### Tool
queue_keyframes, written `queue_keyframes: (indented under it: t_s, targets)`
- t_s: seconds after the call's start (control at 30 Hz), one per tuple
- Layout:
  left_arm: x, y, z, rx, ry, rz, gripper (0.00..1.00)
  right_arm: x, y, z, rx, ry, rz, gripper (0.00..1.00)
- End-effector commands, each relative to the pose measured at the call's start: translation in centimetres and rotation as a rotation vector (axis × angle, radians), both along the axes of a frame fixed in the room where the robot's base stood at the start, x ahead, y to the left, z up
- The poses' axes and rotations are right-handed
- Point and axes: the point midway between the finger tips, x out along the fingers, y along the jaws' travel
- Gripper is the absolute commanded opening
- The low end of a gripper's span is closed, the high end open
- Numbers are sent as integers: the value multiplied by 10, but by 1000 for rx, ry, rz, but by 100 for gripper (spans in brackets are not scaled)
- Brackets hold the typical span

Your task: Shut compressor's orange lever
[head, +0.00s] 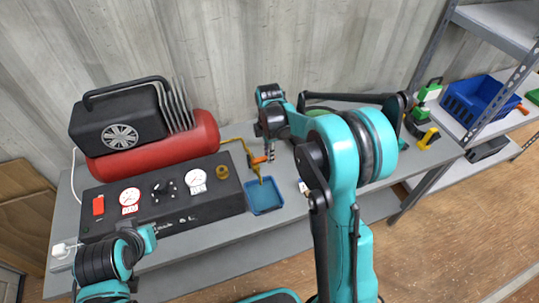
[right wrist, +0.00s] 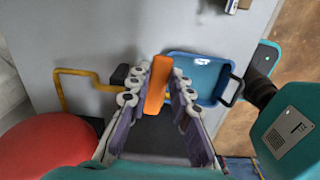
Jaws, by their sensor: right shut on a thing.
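The compressor has a red tank (head: 150,143) and a black front panel (head: 165,202) with dials and stands on the grey bench. A yellow pipe (head: 240,143) runs from the tank to the orange lever (head: 258,160). My right gripper (head: 270,152) is at the lever, partly hidden by its own arm. In the right wrist view, the orange lever (right wrist: 157,85) stands between the two fingers (right wrist: 155,98), which are shut on it. The yellow pipe (right wrist: 75,73) shows to its left. Part of my left arm shows at the lower left; its gripper does not.
A blue tray (head: 264,196) lies on the bench just below the lever; it also shows in the right wrist view (right wrist: 196,68). A shelf at the right holds a blue crate (head: 480,100). A green and yellow item (head: 428,97) stands at the bench's right end.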

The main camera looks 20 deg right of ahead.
Motion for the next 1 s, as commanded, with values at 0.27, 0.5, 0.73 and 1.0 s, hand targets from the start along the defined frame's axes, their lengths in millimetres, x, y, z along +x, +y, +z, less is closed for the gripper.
queue_keyframes:
  t_s: [0.27,0.5,0.73,1.0]
  targets:
    - [0,0,1,0,0,0,0,4,0,0,-1,0,75,0]
    - [0,0,1,0,0,0,0,4,0,0,-1,0,87,0]
    - [0,0,1,0,0,0,0,5,0,0,-1,0,87,0]
    - [0,0,1,0,0,0,0,5,0,0,0,0,86,41]
